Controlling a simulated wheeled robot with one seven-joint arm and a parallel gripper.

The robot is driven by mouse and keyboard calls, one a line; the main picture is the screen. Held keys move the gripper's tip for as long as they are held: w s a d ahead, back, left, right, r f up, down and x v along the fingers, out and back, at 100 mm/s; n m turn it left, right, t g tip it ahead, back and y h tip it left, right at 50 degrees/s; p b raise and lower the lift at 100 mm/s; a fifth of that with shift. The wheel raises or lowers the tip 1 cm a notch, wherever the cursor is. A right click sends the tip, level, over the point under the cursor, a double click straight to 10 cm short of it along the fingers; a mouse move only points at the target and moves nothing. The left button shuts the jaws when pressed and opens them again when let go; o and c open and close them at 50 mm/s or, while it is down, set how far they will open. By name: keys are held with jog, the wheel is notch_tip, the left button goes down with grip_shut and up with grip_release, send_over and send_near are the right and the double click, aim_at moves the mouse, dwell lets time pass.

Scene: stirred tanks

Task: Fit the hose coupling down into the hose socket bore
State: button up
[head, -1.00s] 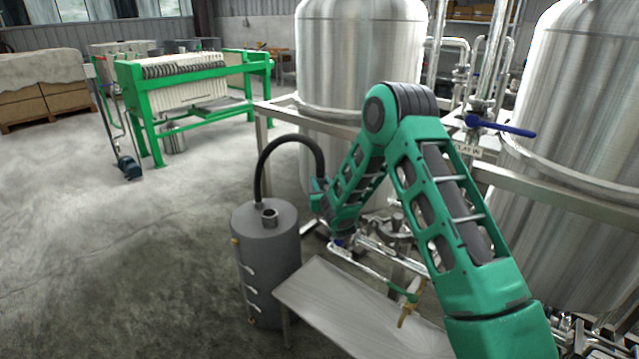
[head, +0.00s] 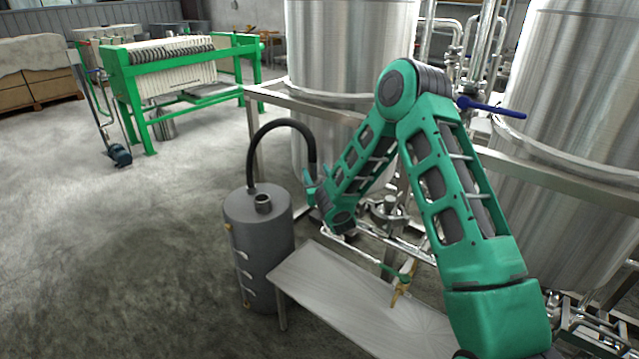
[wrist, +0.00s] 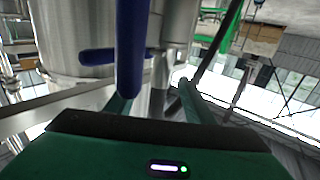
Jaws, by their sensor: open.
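A black hose (head: 283,124) rises from the top of a grey drum (head: 262,250) and arcs over to the right. Its far end comes down at my gripper (head: 311,188), just right of the drum. The coupling on that end is too small and too covered by the gripper to make out. A short open pipe stub (head: 263,203), which looks like the socket bore, stands on the drum top. In the wrist view, the two green fingers of my gripper (wrist: 155,98) are apart. The dark hose (wrist: 212,50) runs down close to the right finger. I cannot tell whether the fingers touch it.
A steel table (head: 345,290) stands right of the drum. Large steel tanks (head: 350,45), a frame rail and pipes with a blue lever (head: 492,107) lie behind and right of my arm. A green filter press (head: 180,75) is at the back left. The floor left of the drum is clear.

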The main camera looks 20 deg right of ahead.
jog(key=shift+s+d+f, duration=0.15)
jog(key=shift+s+f, duration=0.05)
jog(key=shift+s, duration=0.5)
jog(key=shift+s+r, duration=0.15)
jog(key=shift+s, duration=0.45)
jog(key=s, duration=0.2)
jog(key=shift+s, duration=0.3)
jog(key=shift+r, duration=0.1)
